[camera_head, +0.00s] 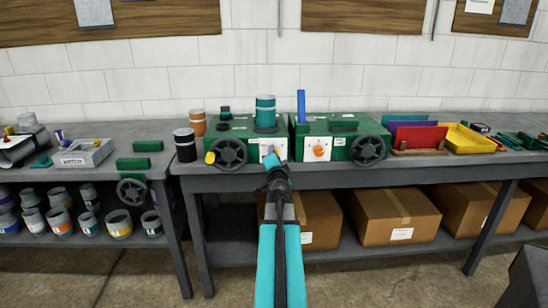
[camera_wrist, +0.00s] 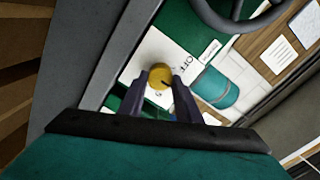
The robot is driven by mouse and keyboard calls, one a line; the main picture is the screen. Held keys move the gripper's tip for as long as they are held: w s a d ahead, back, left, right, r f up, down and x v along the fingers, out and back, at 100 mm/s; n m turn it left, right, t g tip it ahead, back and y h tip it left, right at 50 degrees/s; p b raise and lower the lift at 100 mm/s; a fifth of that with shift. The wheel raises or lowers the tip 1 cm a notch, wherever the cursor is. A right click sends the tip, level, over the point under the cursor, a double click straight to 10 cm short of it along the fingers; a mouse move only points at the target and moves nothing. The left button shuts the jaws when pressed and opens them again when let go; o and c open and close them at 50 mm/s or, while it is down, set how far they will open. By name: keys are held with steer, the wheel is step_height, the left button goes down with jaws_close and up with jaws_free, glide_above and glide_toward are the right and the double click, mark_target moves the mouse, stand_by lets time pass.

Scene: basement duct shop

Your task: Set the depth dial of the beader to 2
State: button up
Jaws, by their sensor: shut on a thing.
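Two green machines stand side by side on the bench, a left one (camera_head: 243,135) and a right one (camera_head: 340,130). Their name labels are too small to read, so I cannot tell which is the beader. My gripper (camera_head: 272,166) is at the white dial plate (camera_head: 266,145) on the left machine's front and hides most of its dial. In the wrist view, my gripper's dark fingers (camera_wrist: 161,88) are shut on a round yellow dial (camera_wrist: 160,73) with a dark mark. The white plate (camera_wrist: 180,55) carries print, partly hidden. The right machine has an orange dial (camera_head: 319,151).
Handwheels flank the dials, one at left (camera_head: 229,152) and one at right (camera_head: 367,151). A teal can (camera_head: 265,113) stands on the left machine and a blue upright piece (camera_head: 301,106) on the right one. Cardboard boxes (camera_head: 398,215) fill the lower shelf.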

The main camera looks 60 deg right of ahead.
steer(key=shift+d+r, duration=0.15)
steer(key=o, duration=1.1)
steer(key=shift+c, duration=0.2)
